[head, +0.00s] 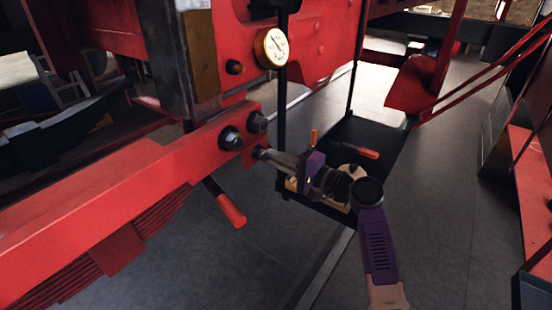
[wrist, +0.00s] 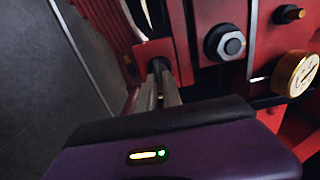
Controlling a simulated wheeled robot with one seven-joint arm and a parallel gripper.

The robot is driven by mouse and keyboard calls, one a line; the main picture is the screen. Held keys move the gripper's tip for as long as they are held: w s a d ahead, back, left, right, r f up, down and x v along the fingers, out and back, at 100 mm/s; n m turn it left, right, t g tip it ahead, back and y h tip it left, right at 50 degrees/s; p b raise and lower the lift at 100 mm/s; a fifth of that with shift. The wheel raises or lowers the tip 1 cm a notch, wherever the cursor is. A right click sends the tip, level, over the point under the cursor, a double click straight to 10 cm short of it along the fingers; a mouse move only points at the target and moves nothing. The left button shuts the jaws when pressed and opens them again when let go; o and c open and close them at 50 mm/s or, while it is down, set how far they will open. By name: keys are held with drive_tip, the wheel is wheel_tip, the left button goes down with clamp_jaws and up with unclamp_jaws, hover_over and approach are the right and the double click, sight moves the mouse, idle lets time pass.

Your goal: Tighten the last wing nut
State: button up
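My gripper (head: 266,154) reaches leftward to the lower right bolt position on the red beam (head: 120,185). Its narrow fingers (wrist: 163,88) lie close together in the wrist view, with their tips at a small dark fastener (wrist: 157,65) on the red plate. This fastener is mostly hidden by the fingers, so its wings and whether the fingers grip it cannot be made out. A dark fastener with a pale hexagonal face (head: 231,137) sits to the left on the beam and also shows in the wrist view (wrist: 226,44). Another dark fastener (head: 257,121) sits just above my gripper.
A brass gauge (head: 272,48) is mounted above the beam. A red-handled lever (head: 228,208) hangs below the beam. A black tray (head: 375,140) beyond my gripper holds a red-handled tool (head: 357,151). Grey floor is open at right.

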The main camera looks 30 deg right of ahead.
drive_tip(key=o, duration=0.3)
drive_tip(key=b+v, duration=0.1)
drive_tip(key=v, duration=0.7)
drive_tip(key=shift+b, duration=0.35)
drive_tip(key=shift+w, duration=0.1)
